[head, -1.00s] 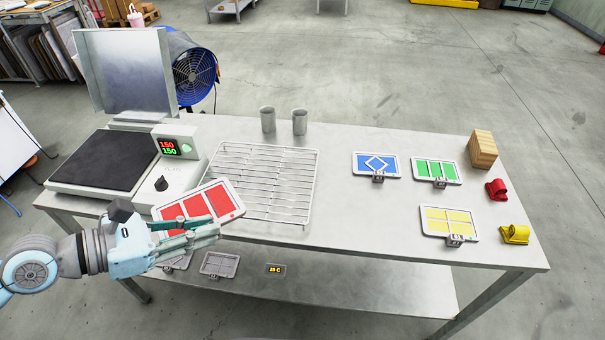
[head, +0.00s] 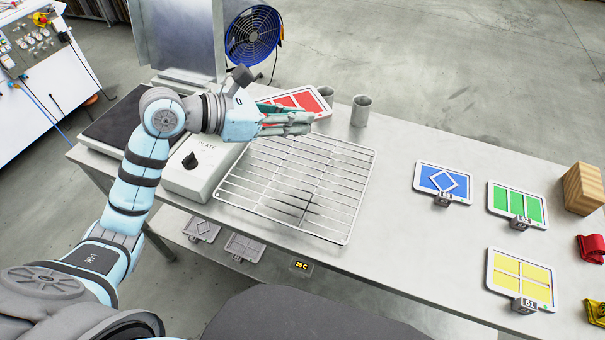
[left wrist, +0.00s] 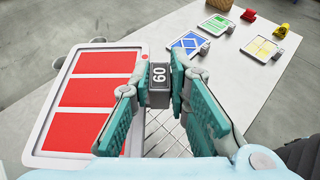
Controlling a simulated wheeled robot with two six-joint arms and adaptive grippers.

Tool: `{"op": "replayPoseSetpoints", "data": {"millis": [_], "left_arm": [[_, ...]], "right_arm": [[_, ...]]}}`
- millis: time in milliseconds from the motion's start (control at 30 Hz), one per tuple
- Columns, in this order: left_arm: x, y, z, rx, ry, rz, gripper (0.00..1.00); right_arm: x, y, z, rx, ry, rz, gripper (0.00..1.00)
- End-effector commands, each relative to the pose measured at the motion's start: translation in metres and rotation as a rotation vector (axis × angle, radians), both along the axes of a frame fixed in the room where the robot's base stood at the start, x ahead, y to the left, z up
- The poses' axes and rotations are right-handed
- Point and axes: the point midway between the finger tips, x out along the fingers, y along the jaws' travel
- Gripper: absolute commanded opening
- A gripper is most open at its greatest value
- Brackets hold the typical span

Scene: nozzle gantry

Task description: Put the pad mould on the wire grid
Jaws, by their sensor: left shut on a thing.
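The red pad mould (head: 297,98) is a white-rimmed plate with red panels. In the left wrist view the mould (left wrist: 97,92) lies left of the fingers, with three red panels showing. My left gripper (head: 303,122) is shut on its dark handle block (left wrist: 159,84), marked 60. The mould is held above the table at the back edge of the wire grid (head: 298,185), partly behind my fingers in the head view. The grid lies empty on the table. Part of it shows below the fingers in the left wrist view. My right gripper is not in view.
Two metal cups stand behind the grid; the left cup (head: 326,94) is close to the mould, the other (head: 361,110) stands right. Blue (head: 427,177), green (head: 503,203) and yellow (head: 540,272) moulds lie right. A hot plate (head: 118,122) and its control box (head: 205,172) stand left.

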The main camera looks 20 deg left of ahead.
Motion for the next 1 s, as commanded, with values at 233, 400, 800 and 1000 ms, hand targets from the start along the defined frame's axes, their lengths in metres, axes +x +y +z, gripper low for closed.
{"op": "replayPoseSetpoints", "data": {"millis": [233,400,800,1000], "left_arm": [[0.018,-0.015,-0.049,-0.001,0.013,-0.011,0.0],[0.019,-0.017,-0.111,-0.002,0.012,-0.014,0.0],[0.018,-0.017,-0.187,-0.001,0.007,-0.014,0.0],[0.019,-0.017,-0.194,0.0,0.003,-0.014,0.0]], "right_arm": [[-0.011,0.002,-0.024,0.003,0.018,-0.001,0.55],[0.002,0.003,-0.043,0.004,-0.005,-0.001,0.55],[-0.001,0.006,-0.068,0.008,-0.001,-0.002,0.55],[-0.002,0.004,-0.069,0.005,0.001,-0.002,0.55]]}}
